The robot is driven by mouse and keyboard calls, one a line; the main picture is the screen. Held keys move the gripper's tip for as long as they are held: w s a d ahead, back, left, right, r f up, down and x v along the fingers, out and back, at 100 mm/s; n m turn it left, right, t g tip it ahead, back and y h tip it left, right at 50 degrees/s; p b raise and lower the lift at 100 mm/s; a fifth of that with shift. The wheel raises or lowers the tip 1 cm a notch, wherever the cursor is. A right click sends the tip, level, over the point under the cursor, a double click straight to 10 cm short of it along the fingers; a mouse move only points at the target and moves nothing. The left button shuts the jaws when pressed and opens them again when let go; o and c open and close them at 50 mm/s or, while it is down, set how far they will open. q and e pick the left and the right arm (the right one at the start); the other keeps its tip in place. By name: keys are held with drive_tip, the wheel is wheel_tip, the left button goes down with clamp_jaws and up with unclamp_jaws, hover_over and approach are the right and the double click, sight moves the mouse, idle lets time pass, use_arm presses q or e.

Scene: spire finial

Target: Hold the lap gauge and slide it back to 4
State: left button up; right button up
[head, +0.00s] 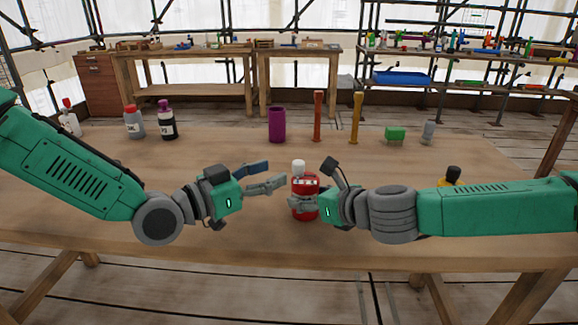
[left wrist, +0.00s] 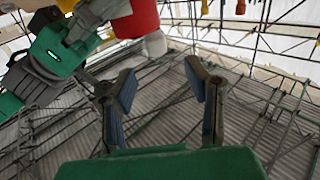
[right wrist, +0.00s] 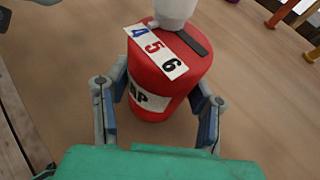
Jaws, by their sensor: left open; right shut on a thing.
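The lap gauge is a red cylinder (head: 307,186) with a white knob (head: 298,165) on top, upright at the middle of the table. In the right wrist view its red body (right wrist: 160,95) has a strip numbered 4, 5, 6 (right wrist: 153,47) beside a dark slot. The white knob (right wrist: 175,12) is at the slot's far end, near the 4; its exact mark is unclear. My right gripper (head: 303,203) is shut around the body. My left gripper (head: 275,174) is open and empty, left of the gauge. The left wrist view shows the knob (left wrist: 155,45) beyond its fingers.
Behind the gauge stand a purple cylinder (head: 277,125), a red-brown post (head: 318,117), a yellow post (head: 355,118) and a green block (head: 396,134). Bottles (head: 135,123) stand at the back left. A black-capped yellow thing (head: 452,177) is partly hidden behind my right arm.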

use_arm(q)
drive_tip(key=v, duration=0.5)
use_arm(e)
drive_tip(key=shift+a+f, duration=0.1)
drive_tip(key=o, duration=1.3)
drive_tip(key=shift+o, duration=0.2)
